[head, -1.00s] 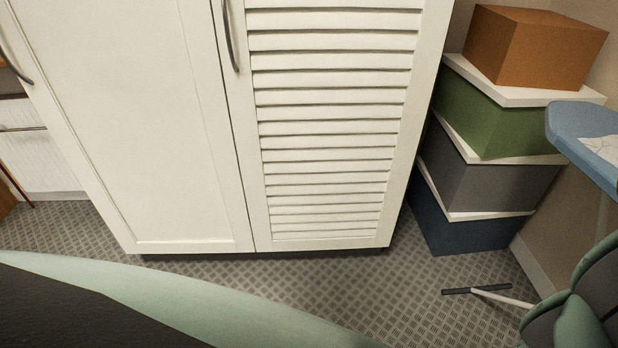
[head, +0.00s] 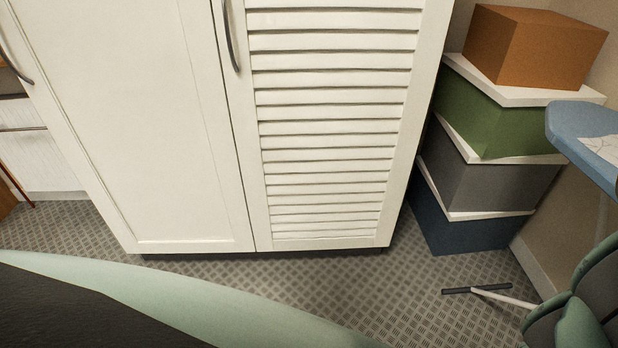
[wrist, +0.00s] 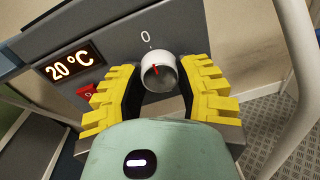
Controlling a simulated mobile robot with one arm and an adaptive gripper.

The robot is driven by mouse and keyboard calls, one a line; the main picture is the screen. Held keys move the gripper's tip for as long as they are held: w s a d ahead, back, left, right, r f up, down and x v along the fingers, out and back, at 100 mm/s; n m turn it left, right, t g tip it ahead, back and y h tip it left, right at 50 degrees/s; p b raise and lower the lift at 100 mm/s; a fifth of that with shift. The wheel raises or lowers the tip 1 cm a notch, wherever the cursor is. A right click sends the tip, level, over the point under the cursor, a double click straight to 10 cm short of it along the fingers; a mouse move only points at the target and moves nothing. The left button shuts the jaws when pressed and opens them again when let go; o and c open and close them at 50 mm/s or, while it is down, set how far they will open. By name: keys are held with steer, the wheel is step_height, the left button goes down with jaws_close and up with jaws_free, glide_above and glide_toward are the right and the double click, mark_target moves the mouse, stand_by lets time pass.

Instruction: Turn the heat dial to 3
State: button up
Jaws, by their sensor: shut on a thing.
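The heat dial (wrist: 158,71) is a round white knob with a red mark on its face, on a dark grey panel (wrist: 112,32) in the wrist view. A white "0" is printed on the panel just above it, and the red mark points up, roughly towards that "0". My gripper (wrist: 164,82) has its yellow-and-black fingers on either side of the dial and is shut on it. Any other numbers around the dial are hidden or out of view. The dial does not show in the head view.
A display (wrist: 73,62) reads 20 °C, with a red switch (wrist: 87,92) below it. A pale tube (wrist: 298,75) runs at right. The head view shows a white cabinet (head: 150,120), stacked boxes (head: 490,120) and a blue board (head: 585,130) at the right edge.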

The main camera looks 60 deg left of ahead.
jaws_close()
